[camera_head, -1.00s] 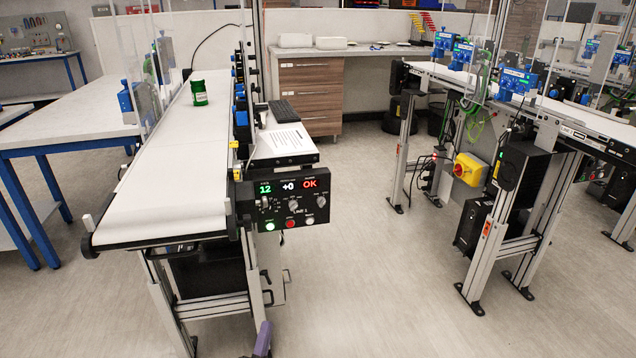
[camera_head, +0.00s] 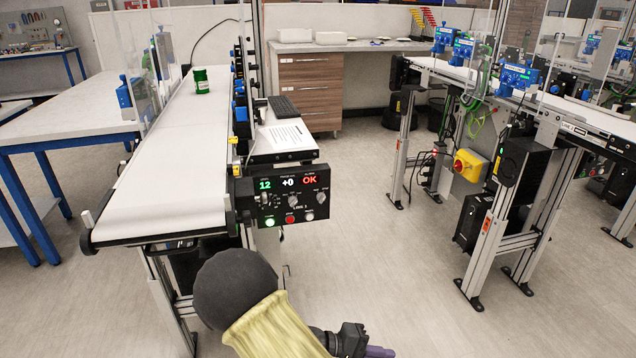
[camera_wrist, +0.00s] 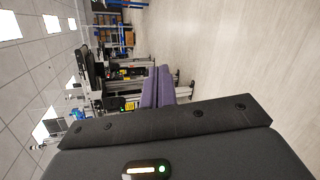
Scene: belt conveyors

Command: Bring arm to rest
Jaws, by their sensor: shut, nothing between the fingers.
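My gripper (camera_head: 378,351) is at the bottom of the head view, low in front of the left conveyor, with purple fingers pointing right. My arm, with a dark rounded joint and a yellow sleeve, rises beside it. In the wrist view the two purple fingers (camera_wrist: 158,88) lie side by side, pressed together with nothing between them. The gripper touches nothing that I can see.
The left conveyor (camera_head: 150,205) carries a green can (camera_head: 201,80) toward its far end. Its control panel (camera_head: 290,197) faces me. A second conveyor (camera_head: 462,72) with a yellow switch box (camera_head: 470,163) stands right. Open floor (camera_head: 400,270) lies between them.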

